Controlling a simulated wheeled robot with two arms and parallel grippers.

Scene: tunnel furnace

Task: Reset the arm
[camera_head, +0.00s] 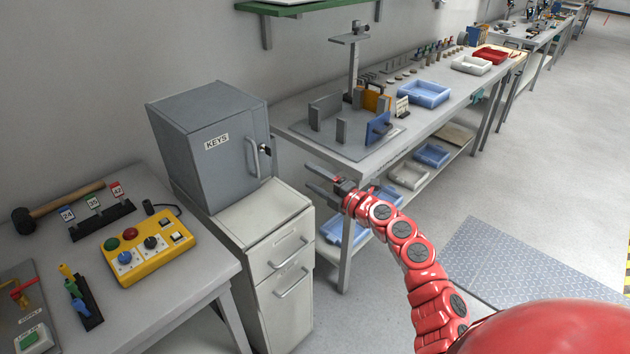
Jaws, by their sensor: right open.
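My right arm, red with dark joint caps, comes in from the lower right in the head view. Its gripper (316,183) is open and empty, with the two grey fingers apart and pointing left. It is in front of the near end of the long workbench (355,151), to the right of the grey key cabinet (215,145). It appears to hold nothing. My left gripper is not in view.
A white drawer unit (285,262) stands under the key cabinet. A left table (190,275) carries a yellow button box (148,247) and a mallet (60,205). Blue bins (432,155) sit under the workbench. The floor (510,190) at the right is open.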

